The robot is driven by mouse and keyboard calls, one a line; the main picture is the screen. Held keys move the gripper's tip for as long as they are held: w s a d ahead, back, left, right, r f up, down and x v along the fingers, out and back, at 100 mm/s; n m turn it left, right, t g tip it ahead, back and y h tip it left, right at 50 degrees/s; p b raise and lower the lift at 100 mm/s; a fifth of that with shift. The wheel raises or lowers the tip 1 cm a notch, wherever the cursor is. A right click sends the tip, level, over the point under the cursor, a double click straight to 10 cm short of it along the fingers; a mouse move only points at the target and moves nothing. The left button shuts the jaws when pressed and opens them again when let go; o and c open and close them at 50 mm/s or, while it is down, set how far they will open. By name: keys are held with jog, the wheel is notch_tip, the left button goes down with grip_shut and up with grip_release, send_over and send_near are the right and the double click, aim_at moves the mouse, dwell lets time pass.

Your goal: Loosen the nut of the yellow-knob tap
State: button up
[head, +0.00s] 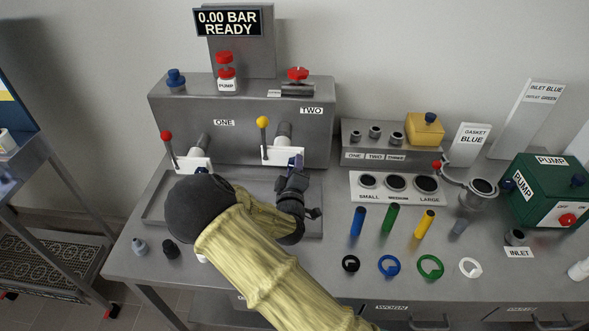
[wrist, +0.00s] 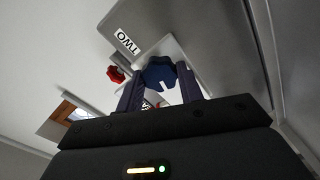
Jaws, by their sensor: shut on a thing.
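The yellow-knob tap (head: 262,122) stands at the front of the grey machine under the TWO label, its lever upright over a white plate (head: 281,156). A dark blue nut (wrist: 160,73) shows in the wrist view between my two fingers. My gripper (head: 297,172) is at the lower right of this tap, shut on the nut, with a finger on each side of it. In the head view my gripper and arm mostly hide the nut. Whether the nut has turned cannot be seen.
The red-knob tap (head: 167,136) stands to the left, close to my arm. A shallow grey tray (head: 152,207) lies below both taps. Coloured pegs and rings, such as the blue ring (head: 389,266), lie on the bench to the right. A sign (head: 228,22) reads 0.00 BAR READY.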

jog(key=shift+n, duration=1.3)
jog(key=o, duration=1)
jog(key=s+p, duration=0.3)
jog(key=s, duration=1.4)
jog(key=shift+s+a, duration=0.2)
jog(key=shift+a, duration=0.1)
